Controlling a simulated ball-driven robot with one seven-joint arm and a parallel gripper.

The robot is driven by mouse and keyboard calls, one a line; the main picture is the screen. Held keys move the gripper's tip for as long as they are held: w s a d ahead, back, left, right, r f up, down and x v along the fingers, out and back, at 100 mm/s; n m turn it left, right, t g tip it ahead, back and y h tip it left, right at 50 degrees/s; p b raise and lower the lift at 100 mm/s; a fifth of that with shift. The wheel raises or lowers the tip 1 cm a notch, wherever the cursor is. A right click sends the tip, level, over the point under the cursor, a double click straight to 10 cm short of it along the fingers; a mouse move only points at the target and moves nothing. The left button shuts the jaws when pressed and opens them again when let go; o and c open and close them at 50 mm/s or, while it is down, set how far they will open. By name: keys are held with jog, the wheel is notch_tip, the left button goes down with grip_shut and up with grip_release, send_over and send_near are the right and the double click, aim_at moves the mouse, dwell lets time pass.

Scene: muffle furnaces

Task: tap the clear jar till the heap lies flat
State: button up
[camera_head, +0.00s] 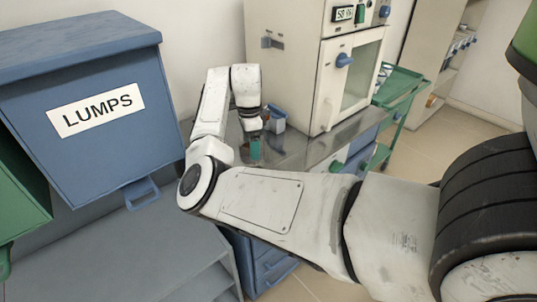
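My gripper (252,133) points down over the metal bench, beside the furnace. It is small and dark here, and its fingers cannot be made out. A small teal thing (255,149) shows directly below it at the bench top. It may be the jar with its contents, but clear walls and the shape of a heap are too small to tell. I cannot tell whether my gripper touches it or holds it.
A grey-blue container (275,119) stands just right of my gripper. A blue bin labelled LUMPS (95,150) is at left. A green trolley (402,82) stands right of the furnace.

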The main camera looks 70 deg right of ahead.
notch_tip(320, 180, down, 3)
jog(key=shift+r+b, duration=0.15)
jog(key=shift+b, duration=0.45)
jog(key=shift+c, duration=0.4)
notch_tip(320, 180, up, 3)
jog(key=p, duration=0.4)
jog(key=shift+r, duration=0.2)
jog(key=shift+f, duration=0.1)
